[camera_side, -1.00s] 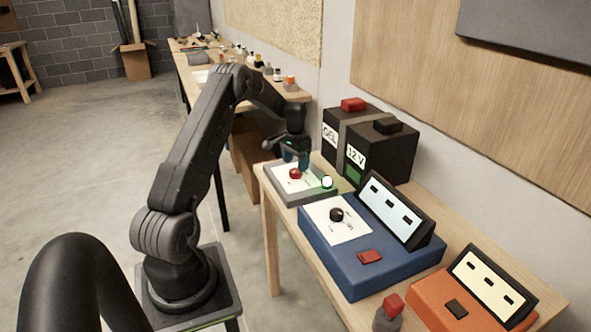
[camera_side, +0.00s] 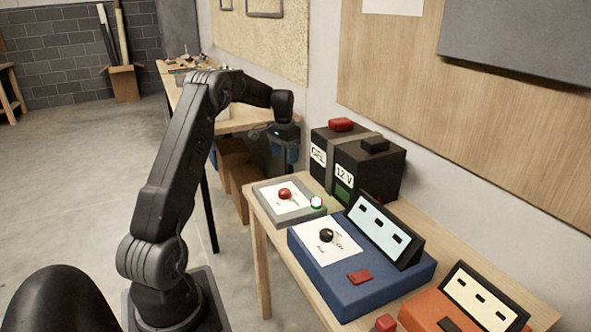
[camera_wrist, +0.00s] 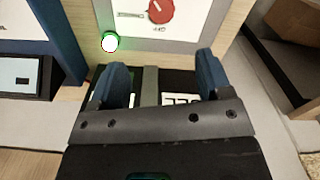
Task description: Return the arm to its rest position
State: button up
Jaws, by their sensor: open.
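My gripper (camera_side: 272,142) is open and empty. In the side view it hangs beyond the far end of the near bench, above and behind the grey control box (camera_side: 263,200) with the red knob (camera_side: 285,194). In the wrist view the two blue fingers of my gripper (camera_wrist: 161,75) are apart, with nothing between them. The red knob (camera_wrist: 161,10) on its white plate shows at the top there, clear of the fingers. A lamp with a green ring (camera_side: 316,202) on the grey box glows white, and the lamp also shows in the wrist view (camera_wrist: 110,41).
A black 12 V battery (camera_side: 378,172) stands behind the grey box, close to my gripper. A blue box (camera_side: 365,285) with a black knob and an orange box (camera_side: 437,316) sit nearer on the bench. Bare concrete floor (camera_side: 60,170) lies open at the left.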

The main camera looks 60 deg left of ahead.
jog(key=d+r+m+t, duration=0.1)
jog(key=d+r, duration=0.3)
jog(key=d, duration=0.3)
jog(key=s+d+r+y, duration=0.1)
jog(key=d+r, duration=0.4)
jog(key=d, duration=0.3)
jog(key=d+r+m+t, duration=0.1)
jog(key=d+r, duration=0.3)
jog(key=d, duration=0.3)
jog(key=s+d+m+t+h, duration=0.1)
jog(key=s+d+t, duration=0.2)
jog(key=s+d, duration=1.5)
jog(key=shift+s+d+f+t, duration=0.25)
jog(key=shift+s+d+t, duration=0.1)
jog(key=shift+d, duration=0.5)
jog(key=shift+c, duration=0.4)
